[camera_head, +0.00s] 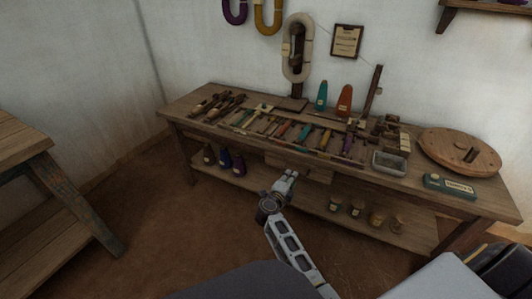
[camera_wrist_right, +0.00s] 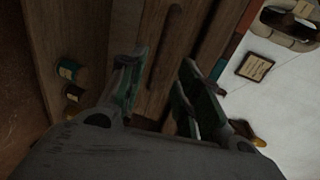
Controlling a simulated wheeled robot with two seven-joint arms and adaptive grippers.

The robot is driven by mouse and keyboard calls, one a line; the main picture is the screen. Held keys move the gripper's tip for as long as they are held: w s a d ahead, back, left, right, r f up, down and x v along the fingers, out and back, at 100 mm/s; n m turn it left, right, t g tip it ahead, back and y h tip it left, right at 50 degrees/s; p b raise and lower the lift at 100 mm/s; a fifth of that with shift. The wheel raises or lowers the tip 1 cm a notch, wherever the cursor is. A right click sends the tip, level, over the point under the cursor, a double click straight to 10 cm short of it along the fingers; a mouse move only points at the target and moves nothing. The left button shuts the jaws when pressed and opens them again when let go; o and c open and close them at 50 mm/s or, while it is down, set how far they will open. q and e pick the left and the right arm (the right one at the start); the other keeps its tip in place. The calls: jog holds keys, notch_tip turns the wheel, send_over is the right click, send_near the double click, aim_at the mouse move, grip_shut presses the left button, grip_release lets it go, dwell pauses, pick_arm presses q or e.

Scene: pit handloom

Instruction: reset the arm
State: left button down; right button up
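My right gripper (camera_head: 290,174) is in front of the workbench (camera_head: 420,183), near a drawer front (camera_head: 312,174) under its top. In the right wrist view its two fingers (camera_wrist_right: 166,78) stand apart, with dark wood behind them and nothing seen between them. My right arm reaches up to it from the bottom of the head view. My left gripper is not in view.
Many small tools lie on the bench, with a grey tray (camera_head: 389,163), a round wooden disc (camera_head: 459,151) and a teal box (camera_head: 449,187). Spools (camera_head: 224,158) stand on the lower shelf. A wooden table (camera_head: 28,145) is at left. Floor between is clear.

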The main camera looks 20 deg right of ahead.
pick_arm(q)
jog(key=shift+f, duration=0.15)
